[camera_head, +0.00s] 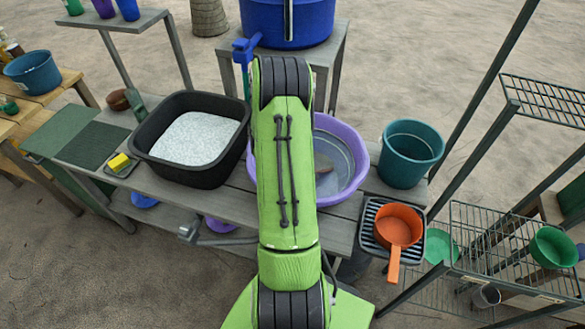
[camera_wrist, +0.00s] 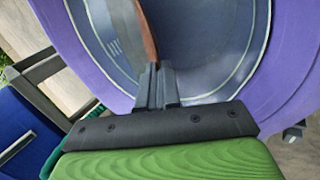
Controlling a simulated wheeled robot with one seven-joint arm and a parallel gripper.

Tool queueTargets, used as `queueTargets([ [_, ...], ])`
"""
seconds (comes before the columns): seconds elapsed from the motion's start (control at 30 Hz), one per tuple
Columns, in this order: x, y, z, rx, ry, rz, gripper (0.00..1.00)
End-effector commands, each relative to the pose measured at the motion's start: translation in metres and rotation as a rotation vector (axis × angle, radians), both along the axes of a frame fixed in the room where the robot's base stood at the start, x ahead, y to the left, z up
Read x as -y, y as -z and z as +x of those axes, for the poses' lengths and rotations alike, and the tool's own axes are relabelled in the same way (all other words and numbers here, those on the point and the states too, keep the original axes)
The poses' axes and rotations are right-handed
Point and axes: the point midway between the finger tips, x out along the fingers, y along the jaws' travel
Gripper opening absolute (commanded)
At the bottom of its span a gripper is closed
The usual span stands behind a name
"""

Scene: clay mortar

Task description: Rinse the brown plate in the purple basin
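The purple basin (camera_head: 357,150) stands on the grey slatted table, partly hidden behind my green arm. Its inside looks grey-blue, perhaps with water in it. The basin also fills most of the wrist view (camera_wrist: 290,85). The brown plate (camera_wrist: 147,35) shows there nearly edge-on, reaching over the inside of the basin. My gripper (camera_wrist: 156,85) is shut on the plate's near edge. In the head view a small brown piece of the plate (camera_head: 324,170) shows inside the basin beside my arm, which hides the gripper. I cannot tell how deep the plate sits.
A black tub of white foam (camera_head: 182,110) stands left of the basin, with a yellow sponge (camera_head: 119,162) farther left. A teal bucket (camera_head: 411,155) is on the right. An orange pan (camera_head: 397,226) lies on a dark rack at front right. A blue tank (camera_head: 270,22) stands behind.

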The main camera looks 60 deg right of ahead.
Motion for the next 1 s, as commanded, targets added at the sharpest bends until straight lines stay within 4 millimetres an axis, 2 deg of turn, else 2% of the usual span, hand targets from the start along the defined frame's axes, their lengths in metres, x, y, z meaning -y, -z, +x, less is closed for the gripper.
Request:
queueTargets([
  [0.03, 0.001, -0.011, 0.000, 0.001, 0.000, -0.003, 0.00],
  [1.0, 0.000, -0.123, 0.000, 0.002, 0.000, -0.002, 0.00],
])
